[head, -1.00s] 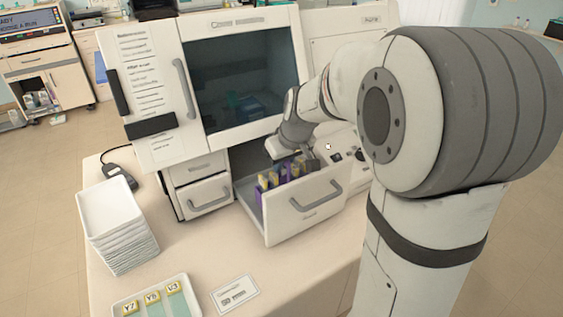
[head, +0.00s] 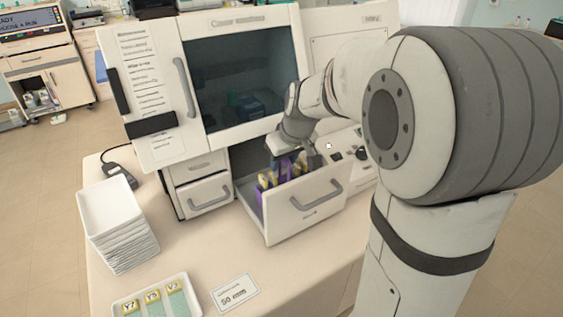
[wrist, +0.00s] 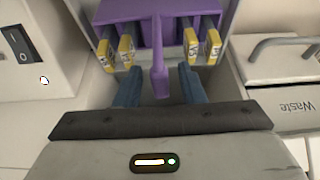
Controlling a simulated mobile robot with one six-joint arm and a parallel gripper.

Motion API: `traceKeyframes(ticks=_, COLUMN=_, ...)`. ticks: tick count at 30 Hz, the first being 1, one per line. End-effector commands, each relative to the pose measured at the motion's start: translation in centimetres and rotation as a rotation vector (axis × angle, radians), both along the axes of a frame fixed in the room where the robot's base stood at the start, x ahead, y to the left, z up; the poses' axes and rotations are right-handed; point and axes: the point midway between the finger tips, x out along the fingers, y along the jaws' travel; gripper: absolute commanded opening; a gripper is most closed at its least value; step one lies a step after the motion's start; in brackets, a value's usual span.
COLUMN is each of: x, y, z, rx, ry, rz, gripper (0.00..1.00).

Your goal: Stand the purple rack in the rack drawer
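The purple rack (head: 260,194) is inside the pulled-out drawer (head: 308,207), low between its walls, and appears upright. It carries several slides with yellow labels. In the wrist view the rack (wrist: 168,10) is at the top, with its narrow purple handle (wrist: 160,80) pointing toward my gripper. My gripper (wrist: 158,88) is open, its two blue fingers apart on either side of the handle's end, with gaps on both sides. In the head view my gripper (head: 296,160) is over the drawer, hiding part of the rack.
The stainer cabinet (head: 245,80) stands behind the drawer, with its panel door open at left. A closed drawer (head: 208,197), marked Waste in the wrist view (wrist: 285,95), adjoins. Stacked white trays (head: 118,225) and a slide tray (head: 150,300) are on the bench.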

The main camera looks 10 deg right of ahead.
Motion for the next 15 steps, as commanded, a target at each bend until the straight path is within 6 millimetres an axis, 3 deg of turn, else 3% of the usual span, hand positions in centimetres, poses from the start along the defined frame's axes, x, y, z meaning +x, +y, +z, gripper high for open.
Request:
traceKeyframes(ticks=9, x=-2.4, y=-0.9, z=6.3, rx=0.0, ry=-0.007, rz=-0.002, gripper=0.36)
traceKeyframes(ticks=15, x=-3.6, y=-1.3, z=9.1, rx=-0.001, ry=-0.004, rz=-0.002, gripper=0.36)
